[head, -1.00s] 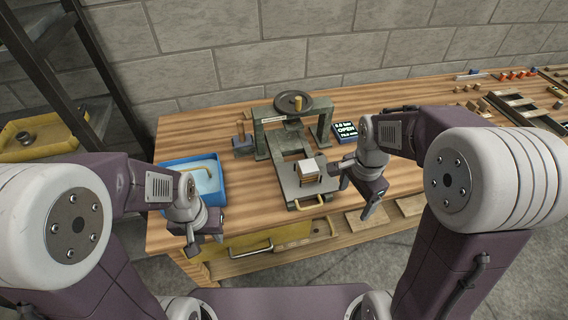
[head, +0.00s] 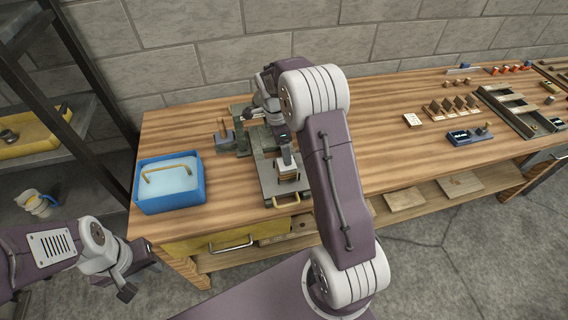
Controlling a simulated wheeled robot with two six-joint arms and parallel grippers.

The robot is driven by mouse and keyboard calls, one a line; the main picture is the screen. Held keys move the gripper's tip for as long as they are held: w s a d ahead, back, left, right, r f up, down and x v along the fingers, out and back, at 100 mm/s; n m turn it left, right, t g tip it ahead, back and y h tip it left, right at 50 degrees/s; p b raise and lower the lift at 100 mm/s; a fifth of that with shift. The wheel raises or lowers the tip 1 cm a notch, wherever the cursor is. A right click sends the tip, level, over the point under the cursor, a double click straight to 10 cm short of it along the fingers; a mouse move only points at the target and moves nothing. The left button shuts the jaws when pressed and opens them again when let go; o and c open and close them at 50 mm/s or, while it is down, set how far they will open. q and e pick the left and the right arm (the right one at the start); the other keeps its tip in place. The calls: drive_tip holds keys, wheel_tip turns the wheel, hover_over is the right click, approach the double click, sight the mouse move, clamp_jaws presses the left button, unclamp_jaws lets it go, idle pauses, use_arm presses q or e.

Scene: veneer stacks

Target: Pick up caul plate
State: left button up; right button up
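No part is clearly recognisable as the caul plate. A blue tray (head: 170,205) at the left of the bench holds a pale slab (head: 183,177) with a brass handle (head: 168,169). A small layered stack (head: 287,174) sits on the grey press tray (head: 272,190). My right gripper (head: 286,157) points down over this stack and hides its top; whether its fingers are open or shut, or touch it, I cannot tell. My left gripper (head: 139,278) is low at the left, off the bench front, open and empty.
My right arm hides much of the press frame (head: 240,117). A block with a wooden handle (head: 222,134) stands left of it. Racks with small pieces (head: 452,106) and a dark device (head: 468,136) lie at right. The bench between is clear. A metal shelf stands left.

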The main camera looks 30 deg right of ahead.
drive_tip(key=shift+d+f, duration=0.2)
drive_tip(key=shift+f, duration=0.9)
drive_tip(key=shift+f+p, duration=0.35)
drive_tip(key=shift+p, duration=0.05)
drive_tip(key=f, duration=0.2)
drive_tip(key=f+p, duration=0.1)
drive_tip(key=f, duration=0.1)
drive_tip(key=shift+d, duration=0.3)
drive_tip(key=shift+f, duration=0.25)
drive_tip(key=shift+r, duration=0.1)
drive_tip(key=c, duration=1.6)
